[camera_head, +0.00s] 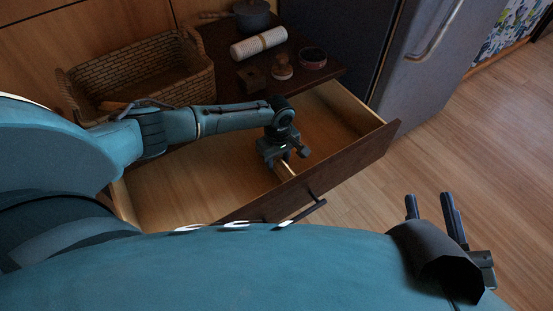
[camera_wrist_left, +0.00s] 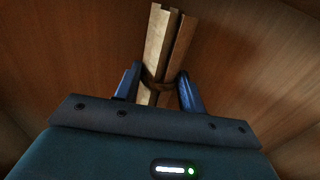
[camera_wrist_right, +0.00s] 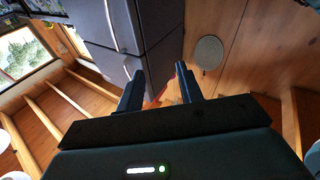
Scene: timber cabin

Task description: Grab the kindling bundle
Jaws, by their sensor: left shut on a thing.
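Most of the bundle is hidden there by the gripper. My right gripper (camera_head: 428,207) is open and empty, above the floor at the right.
A wicker basket (camera_head: 140,72) stands on the dark top behind the drawer. A pot (camera_head: 252,15), a white roll (camera_head: 259,44), a wooden block (camera_head: 252,79), a brush (camera_head: 282,68) and a round tin (camera_head: 313,58) are there too. A grey fridge (camera_head: 425,75) stands right.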

